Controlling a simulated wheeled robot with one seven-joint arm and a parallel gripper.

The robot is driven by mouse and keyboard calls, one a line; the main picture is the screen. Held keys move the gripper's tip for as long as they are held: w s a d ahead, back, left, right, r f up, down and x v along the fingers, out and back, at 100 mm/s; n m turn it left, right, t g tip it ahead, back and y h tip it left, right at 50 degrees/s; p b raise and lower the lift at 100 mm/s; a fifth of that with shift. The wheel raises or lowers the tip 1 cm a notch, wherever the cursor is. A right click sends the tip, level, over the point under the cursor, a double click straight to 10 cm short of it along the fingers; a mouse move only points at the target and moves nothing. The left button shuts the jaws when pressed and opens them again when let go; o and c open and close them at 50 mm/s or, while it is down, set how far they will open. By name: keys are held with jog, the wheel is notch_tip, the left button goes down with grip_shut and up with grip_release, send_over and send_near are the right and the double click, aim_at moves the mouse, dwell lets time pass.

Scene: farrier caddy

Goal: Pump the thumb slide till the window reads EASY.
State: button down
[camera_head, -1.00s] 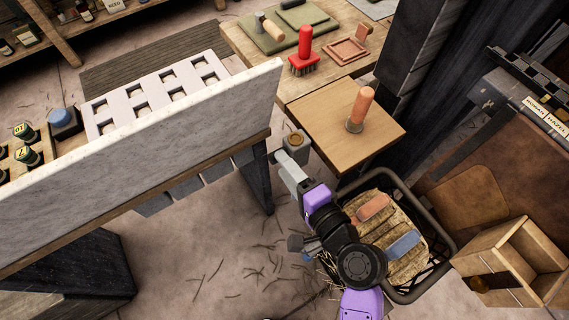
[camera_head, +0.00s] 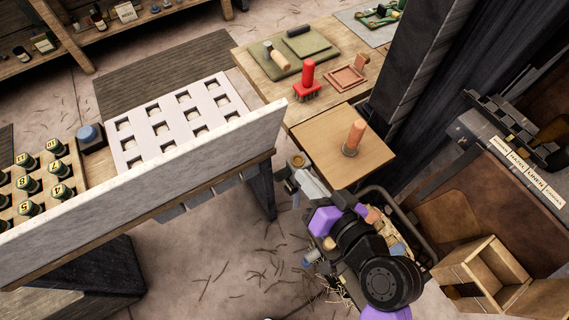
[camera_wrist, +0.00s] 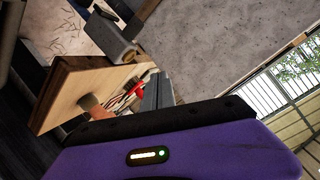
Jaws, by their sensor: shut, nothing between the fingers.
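I cannot make out a thumb slide or a window reading EASY in either view. My gripper (camera_head: 303,180) is shut and empty, in front of the wooden side board (camera_head: 318,146). A small tan piece with a round top (camera_head: 297,160) is close to its tip; I cannot tell whether they touch. A salmon-handled tool with a grey collar (camera_head: 354,137) stands upright on the board, apart from my gripper. In the wrist view, a grey finger of my gripper (camera_wrist: 155,92) points at the bench area, and the salmon handle (camera_wrist: 92,106) shows beside it.
A pale upright panel (camera_head: 150,175) stands left of my arm. A red brush (camera_head: 307,82) and green mat (camera_head: 290,55) lie on the back bench. A wooden cubby box (camera_head: 490,268) stands right.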

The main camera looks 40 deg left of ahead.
jog(key=n, duration=0.3)
jog(key=n+p, duration=0.2)
jog(key=n, duration=0.2)
send_over(284, 175)
jog(key=shift+g+h, duration=0.4)
jog(key=f, duration=0.4)
jog(key=shift+s+d+f, duration=0.15)
jog(key=shift+s+f, duration=0.05)
jog(key=shift+s, duration=0.2)
notch_tip(284, 175, down, 3)
jog(key=shift+d+f, duration=0.25)
jog(key=shift+f, duration=0.4)
jog(key=shift+f, duration=0.1)
